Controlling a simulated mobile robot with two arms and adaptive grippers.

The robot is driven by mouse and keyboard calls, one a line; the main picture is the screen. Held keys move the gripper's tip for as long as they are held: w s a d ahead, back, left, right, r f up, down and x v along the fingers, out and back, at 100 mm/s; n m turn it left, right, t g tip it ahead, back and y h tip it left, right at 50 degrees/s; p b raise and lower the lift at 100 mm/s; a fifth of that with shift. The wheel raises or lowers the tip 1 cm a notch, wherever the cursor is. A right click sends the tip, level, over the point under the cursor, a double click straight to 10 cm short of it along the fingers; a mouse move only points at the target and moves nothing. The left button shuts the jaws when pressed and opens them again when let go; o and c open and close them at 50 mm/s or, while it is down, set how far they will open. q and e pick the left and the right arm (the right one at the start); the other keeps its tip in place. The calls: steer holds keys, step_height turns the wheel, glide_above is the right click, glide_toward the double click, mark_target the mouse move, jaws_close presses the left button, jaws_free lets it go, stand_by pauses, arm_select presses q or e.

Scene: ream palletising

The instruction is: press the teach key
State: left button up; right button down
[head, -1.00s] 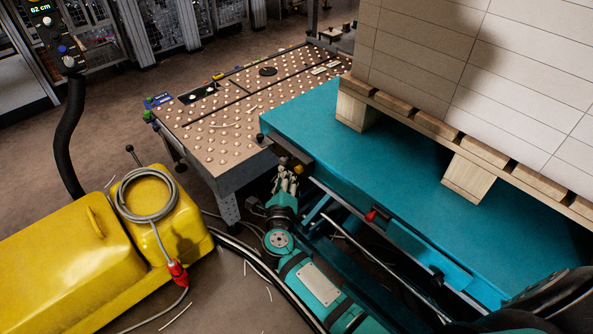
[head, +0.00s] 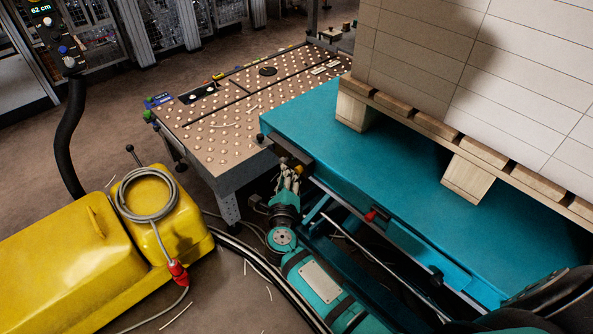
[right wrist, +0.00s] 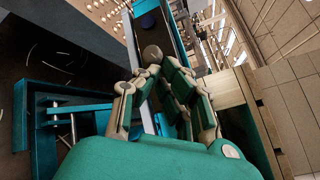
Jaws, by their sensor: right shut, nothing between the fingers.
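The teal lift table (head: 400,170) carries a small dark control panel (head: 291,153) on its near left corner. My left gripper is not in view.
A ball-studded table (head: 225,120) adjoins the lift table. A wooden pallet (head: 430,122) with a tall stack of white reams (head: 500,70) stands on the lift table. A red knob (head: 371,215) sits on its side. A yellow machine (head: 80,250) with a coiled cable stands at left.

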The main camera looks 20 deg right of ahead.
steer(key=shift+w+d, duration=0.15)
steer(key=shift+d, duration=0.35)
stand_by(0.4)
stand_by(0.3)
steer(key=shift+s+a, duration=0.35)
steer(key=shift+a, duration=0.5)
steer(key=a, duration=0.1)
steer(key=s+a, duration=0.1)
steer(key=a, duration=0.2)
steer(key=shift+s+a, duration=0.35)
steer(key=shift+a, duration=0.05)
stand_by(0.4)
